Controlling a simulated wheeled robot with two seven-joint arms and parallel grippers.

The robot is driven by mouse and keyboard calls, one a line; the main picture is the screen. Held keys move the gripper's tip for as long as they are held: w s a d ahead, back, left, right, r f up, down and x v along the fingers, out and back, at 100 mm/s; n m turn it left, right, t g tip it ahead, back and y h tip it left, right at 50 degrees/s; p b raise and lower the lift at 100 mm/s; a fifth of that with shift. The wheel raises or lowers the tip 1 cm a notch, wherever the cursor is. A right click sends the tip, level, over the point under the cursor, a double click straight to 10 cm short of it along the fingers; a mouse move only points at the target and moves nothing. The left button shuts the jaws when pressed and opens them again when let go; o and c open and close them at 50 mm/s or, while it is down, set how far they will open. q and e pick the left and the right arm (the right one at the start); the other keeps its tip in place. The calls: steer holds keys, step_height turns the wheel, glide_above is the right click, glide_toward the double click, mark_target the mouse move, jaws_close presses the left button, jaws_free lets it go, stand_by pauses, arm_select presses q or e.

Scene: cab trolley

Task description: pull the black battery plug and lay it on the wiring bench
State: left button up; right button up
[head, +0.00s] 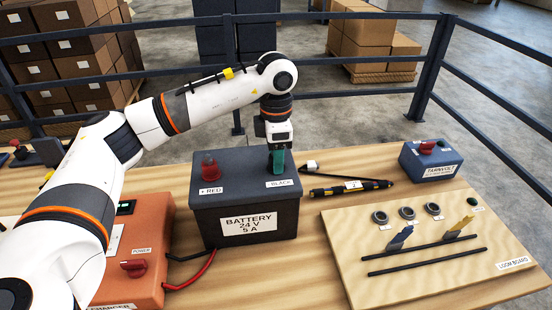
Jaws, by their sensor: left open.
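The dark grey battery (247,216), labelled 24 V 5 A, stands on the wooden wiring bench (327,280). A red plug (209,166) stands upright at its RED label. My left gripper (277,163) points straight down at the battery's BLACK label, with its teal fingers at the battery top. The black plug is hidden or hard to tell apart behind the fingers. I cannot tell whether the fingers touch it. The gripper is open. My right gripper is not in view.
An orange charger (150,240) with red and black cables stands left of the battery. A striped black-and-yellow tool (350,188) lies right of it. A loom board (340,235) and a blue Tarnvolt box (430,160) are farther right. Railings (350,94) run behind the bench.

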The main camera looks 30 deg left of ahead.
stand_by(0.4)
arm_select(q)
steer(key=shift+c, duration=0.4)
jaws_close()
steer(key=shift+r, duration=0.15)
steer(key=shift+r+p, duration=1.7)
steer(key=shift+r, duration=1.2)
